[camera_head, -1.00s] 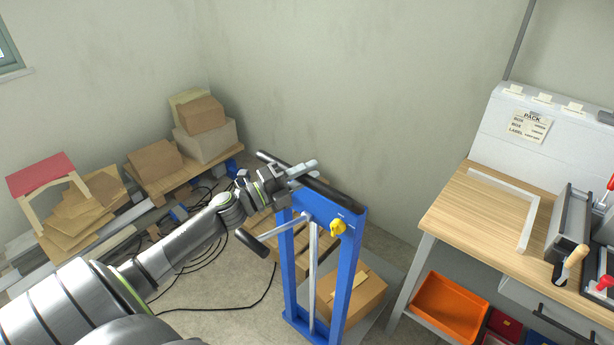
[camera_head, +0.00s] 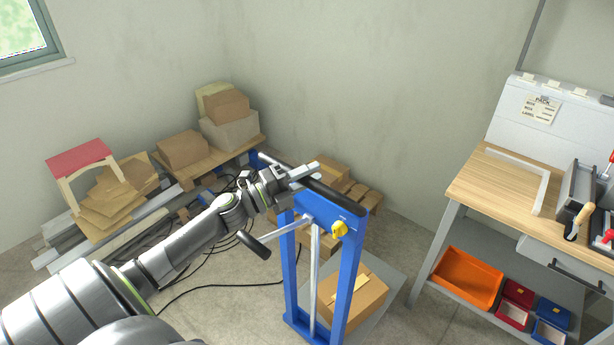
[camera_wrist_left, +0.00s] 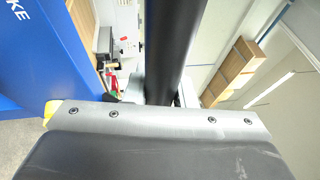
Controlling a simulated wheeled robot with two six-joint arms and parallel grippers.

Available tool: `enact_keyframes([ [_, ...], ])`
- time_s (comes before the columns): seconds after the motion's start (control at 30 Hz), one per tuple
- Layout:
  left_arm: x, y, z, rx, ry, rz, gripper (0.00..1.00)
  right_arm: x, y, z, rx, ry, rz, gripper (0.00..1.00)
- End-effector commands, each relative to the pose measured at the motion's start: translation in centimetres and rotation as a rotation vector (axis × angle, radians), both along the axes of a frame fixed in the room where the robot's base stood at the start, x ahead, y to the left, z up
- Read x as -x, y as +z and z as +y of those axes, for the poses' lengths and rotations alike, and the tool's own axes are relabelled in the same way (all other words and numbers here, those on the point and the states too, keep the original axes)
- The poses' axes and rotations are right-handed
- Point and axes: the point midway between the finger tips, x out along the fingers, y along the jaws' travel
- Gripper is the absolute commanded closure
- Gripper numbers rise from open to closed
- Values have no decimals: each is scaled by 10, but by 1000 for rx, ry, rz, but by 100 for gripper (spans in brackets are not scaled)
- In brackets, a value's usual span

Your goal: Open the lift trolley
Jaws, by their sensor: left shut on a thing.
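The blue lift trolley (camera_head: 350,275) stands upright in front of me, with a yellow knob (camera_head: 338,229) on its top plate. A black handle bar (camera_head: 333,194) runs along its top, and a lever with a black grip (camera_head: 254,244) sticks out to the left. My left gripper (camera_head: 303,173) is shut on the black handle bar, which also passes through the left wrist view (camera_wrist_left: 165,50). A cardboard box (camera_head: 352,300) sits low on the trolley's platform. My right gripper is not in view.
A wooden workbench (camera_head: 495,190) stands to the right, with an orange bin (camera_head: 468,277) below. Pallets with cardboard boxes (camera_head: 228,120) line the wall behind. Black cables (camera_head: 190,288) lie on the floor at left.

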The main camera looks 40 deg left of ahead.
Motion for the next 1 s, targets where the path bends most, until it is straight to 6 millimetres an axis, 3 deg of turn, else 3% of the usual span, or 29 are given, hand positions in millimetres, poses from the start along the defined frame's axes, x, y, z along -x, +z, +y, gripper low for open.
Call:
enact_keyframes([
  [0.47, -1, 1, 0, 0, 2, 0, 100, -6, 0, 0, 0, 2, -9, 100],
  [0.5, -1, 1, 1, 0, 2, 0, 73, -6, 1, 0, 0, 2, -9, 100],
  [0.63, -1, 1, 0, 0, 1, -1, 56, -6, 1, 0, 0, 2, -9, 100],
  [1.0, 2, 0, 1, 0, 1, 0, 55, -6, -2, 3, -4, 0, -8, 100],
])
